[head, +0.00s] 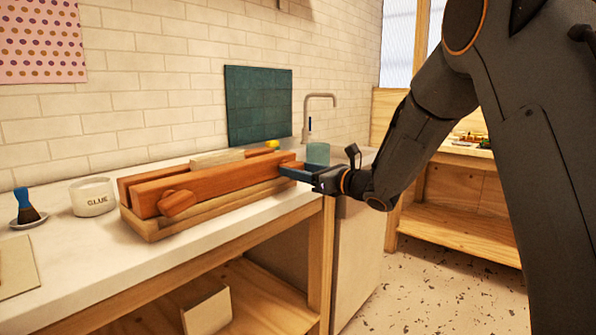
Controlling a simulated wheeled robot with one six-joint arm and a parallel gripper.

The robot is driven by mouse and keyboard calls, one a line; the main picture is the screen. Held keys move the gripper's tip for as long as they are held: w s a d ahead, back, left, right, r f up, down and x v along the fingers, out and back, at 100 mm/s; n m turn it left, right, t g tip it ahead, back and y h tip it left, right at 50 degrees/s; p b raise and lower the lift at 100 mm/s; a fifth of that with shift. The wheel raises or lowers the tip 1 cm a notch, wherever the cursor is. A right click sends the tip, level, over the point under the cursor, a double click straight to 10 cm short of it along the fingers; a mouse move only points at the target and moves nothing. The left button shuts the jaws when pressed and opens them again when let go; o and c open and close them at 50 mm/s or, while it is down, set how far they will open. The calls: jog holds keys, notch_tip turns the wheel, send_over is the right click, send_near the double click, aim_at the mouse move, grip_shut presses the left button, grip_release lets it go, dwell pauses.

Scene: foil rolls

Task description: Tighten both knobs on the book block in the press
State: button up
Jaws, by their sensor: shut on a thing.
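The wooden press (220,190) lies on the white counter, with reddish beams on a paler base. A pale book block (217,157) shows between its beams, sticking up a little above them. One wooden knob (177,203) is on the front face near the left end and stands clear of my gripper. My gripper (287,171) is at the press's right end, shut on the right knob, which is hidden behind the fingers.
A white glue pot (92,196) and a blue-handled brush (26,207) on a small dish stand left of the press. A greenish cup (318,153) and a tap (312,115) are behind my gripper. The counter's front edge runs close below the press.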

jog(key=shift+m, duration=0.4)
jog(key=m+p, duration=0.7)
jog(key=m, duration=2)
jog(key=shift+d, duration=0.1)
jog(key=m+p, duration=0.3)
jog(key=m, duration=0.2)
jog(key=shift+f+m+p, duration=0.1)
jog(key=shift+m+p, duration=0.25)
jog(key=shift+m, duration=0.05)
jog(key=shift+m+p, duration=0.95)
jog(key=shift+m, duration=0.95)
